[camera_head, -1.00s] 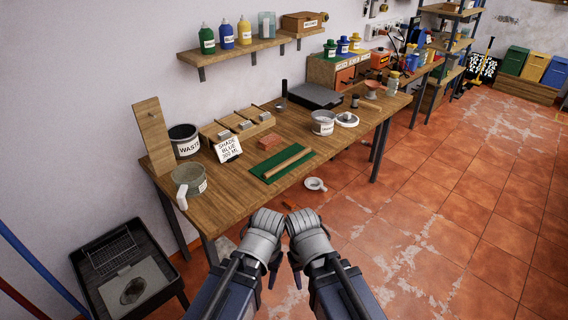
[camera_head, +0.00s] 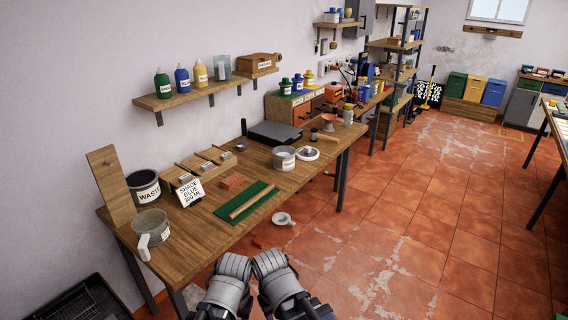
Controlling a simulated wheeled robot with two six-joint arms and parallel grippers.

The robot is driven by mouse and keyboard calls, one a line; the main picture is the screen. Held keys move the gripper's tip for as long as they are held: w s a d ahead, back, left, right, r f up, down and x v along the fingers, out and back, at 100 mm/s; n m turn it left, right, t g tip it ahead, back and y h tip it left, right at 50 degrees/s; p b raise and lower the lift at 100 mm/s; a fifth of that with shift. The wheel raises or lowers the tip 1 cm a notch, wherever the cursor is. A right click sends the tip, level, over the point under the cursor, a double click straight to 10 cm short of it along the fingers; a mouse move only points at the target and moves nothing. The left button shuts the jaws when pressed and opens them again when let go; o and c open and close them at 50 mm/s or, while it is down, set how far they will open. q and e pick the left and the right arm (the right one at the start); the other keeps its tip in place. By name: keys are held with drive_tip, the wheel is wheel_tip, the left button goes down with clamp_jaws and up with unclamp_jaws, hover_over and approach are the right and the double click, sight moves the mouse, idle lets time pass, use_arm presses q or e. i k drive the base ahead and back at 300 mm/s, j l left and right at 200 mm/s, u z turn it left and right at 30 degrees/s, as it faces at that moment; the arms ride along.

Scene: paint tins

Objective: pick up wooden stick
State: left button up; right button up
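The wooden stick (camera_head: 252,201) lies along a green mat (camera_head: 229,213) near the front edge of the wooden workbench. My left gripper (camera_head: 232,266) and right gripper (camera_head: 270,263) are side by side at the bottom of the view, in front of the bench and apart from the stick. Their fingers look curled, but I cannot tell whether they are open or shut. I see nothing held in them.
A waste tin (camera_head: 143,188), a grey-green pot (camera_head: 151,228), a shade card (camera_head: 189,191), a reddish block (camera_head: 232,181) and a white tin (camera_head: 284,158) stand on the bench (camera_head: 196,236). A white ladle-like item (camera_head: 283,219) is on the floor.

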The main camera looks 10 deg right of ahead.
sight(233, 215)
drive_tip(key=i+l+u, duration=0.15)
drive_tip(key=i+u, duration=0.15)
drive_tip(key=u, duration=0.15)
drive_tip(key=i+l+u, duration=0.2)
drive_tip(key=u, duration=0.25)
drive_tip(key=i+l+u, duration=0.25)
drive_tip(key=u, duration=0.2)
